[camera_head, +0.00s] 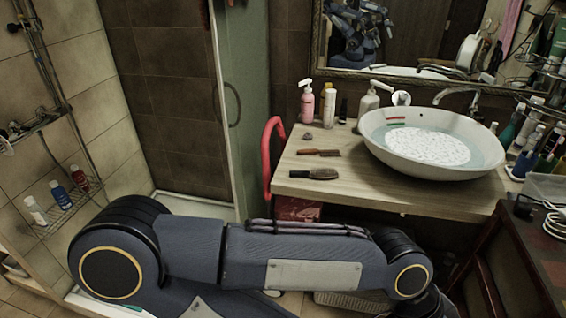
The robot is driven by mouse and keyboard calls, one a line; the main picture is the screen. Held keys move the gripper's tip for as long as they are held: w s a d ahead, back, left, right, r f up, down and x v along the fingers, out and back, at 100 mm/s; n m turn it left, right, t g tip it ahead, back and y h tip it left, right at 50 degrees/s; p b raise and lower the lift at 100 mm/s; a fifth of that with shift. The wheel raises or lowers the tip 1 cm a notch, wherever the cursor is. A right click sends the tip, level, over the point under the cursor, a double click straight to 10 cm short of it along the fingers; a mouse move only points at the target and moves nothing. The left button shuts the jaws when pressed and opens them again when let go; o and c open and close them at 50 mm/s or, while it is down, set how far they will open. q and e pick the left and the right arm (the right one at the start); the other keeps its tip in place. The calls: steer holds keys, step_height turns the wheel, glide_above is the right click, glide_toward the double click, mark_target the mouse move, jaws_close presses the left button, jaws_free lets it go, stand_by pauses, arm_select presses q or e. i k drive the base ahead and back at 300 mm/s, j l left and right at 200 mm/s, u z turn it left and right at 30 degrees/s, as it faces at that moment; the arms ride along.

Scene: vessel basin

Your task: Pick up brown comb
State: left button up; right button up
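A brown comb (318,152) lies flat on the left part of the wooden counter (420,196), left of the white basin. A dark hairbrush (314,174) lies in front of it, nearer the counter's front edge, apart from it. My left arm comes in from the left and stretches across the bottom of the view, in front of and below the counter. Its far end runs out of the bottom edge at the right, so my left gripper does not show. My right gripper does not show either.
The wide basin (383,148) fills the counter's right half. A pink bottle (307,105), a white tube (329,108) and a soap dispenser (368,108) stand behind the comb. A red curved bar (267,160) rises at the counter's left edge. A dark cabinet (535,250) is at right.

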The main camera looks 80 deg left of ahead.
mark_target(307, 151)
steer(key=u, duration=2.6)
